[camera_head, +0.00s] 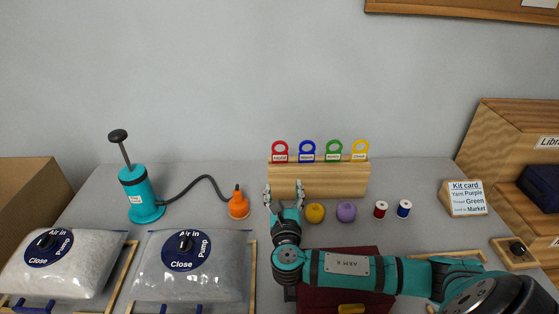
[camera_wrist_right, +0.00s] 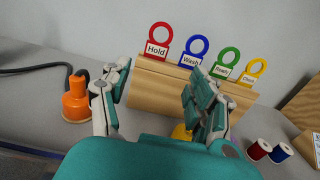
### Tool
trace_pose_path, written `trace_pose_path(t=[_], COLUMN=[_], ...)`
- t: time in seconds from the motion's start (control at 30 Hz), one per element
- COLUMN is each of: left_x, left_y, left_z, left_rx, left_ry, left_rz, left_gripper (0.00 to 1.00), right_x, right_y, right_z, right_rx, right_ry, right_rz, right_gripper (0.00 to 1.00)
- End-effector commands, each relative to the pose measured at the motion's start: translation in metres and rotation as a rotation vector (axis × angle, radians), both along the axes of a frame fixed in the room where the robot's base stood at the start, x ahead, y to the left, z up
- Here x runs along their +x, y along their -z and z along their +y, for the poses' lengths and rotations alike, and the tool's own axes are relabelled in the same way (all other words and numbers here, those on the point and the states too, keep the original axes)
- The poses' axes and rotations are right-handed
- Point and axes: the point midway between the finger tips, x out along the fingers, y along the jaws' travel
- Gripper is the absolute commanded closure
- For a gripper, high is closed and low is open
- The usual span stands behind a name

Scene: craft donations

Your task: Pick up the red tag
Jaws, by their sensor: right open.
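The red tag (camera_head: 280,151) is a ring with a white label and stands upright in the wooden tag block (camera_head: 318,181), leftmost in its row. In the right wrist view the red tag (camera_wrist_right: 158,41) reads "Hold" and stands beyond the fingers. My right gripper (camera_head: 284,190) is open, in front of the left end of the block and below the tag. In the right wrist view the right gripper (camera_wrist_right: 158,82) has its fingers apart with nothing between them. The red tag is apart from the fingers. My left gripper is not in view.
Blue (camera_head: 307,151), green (camera_head: 334,150) and yellow (camera_head: 360,150) tags stand right of the red one. Yellow yarn (camera_head: 315,212), purple yarn (camera_head: 346,211) and two spools (camera_head: 380,209) sit before the block. An orange nozzle (camera_head: 239,205) and teal pump (camera_head: 141,194) stand left.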

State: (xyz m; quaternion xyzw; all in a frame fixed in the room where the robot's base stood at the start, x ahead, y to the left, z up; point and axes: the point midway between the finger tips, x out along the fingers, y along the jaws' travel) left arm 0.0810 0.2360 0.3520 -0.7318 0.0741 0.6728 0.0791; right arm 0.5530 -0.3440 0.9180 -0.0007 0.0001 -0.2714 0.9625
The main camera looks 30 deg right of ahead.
Motion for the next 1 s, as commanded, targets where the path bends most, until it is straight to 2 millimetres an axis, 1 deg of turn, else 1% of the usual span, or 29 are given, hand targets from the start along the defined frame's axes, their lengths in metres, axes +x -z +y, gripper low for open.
trace_pose_path(t=[0.03,0.17,0.5,0.6,0.7,0.87,1.0], left_x=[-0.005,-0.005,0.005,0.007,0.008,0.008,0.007], left_y=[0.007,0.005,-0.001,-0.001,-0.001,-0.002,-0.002], left_z=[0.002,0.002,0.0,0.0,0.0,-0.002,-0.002], left_rx=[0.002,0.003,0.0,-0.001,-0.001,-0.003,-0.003], left_ry=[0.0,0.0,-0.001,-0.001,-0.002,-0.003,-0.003], left_rz=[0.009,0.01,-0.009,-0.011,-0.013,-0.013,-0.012], left_gripper=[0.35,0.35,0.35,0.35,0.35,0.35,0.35], right_x=[0.002,0.015,0.078,0.092,0.101,0.108,0.125], right_y=[0.006,0.004,0.004,0.005,0.005,0.007,0.01], right_z=[-0.001,-0.01,-0.047,-0.056,-0.061,-0.065,-0.073], right_rx=[-0.002,-0.004,-0.002,0.0,0.0,0.001,-0.001], right_ry=[0.001,0.002,0.003,0.003,0.001,0.0,0.003], right_rz=[-0.001,-0.002,-0.001,-0.001,-0.001,0.0,-0.001], right_gripper=[0.38,0.38,0.38,0.38,0.38,0.38,0.38])
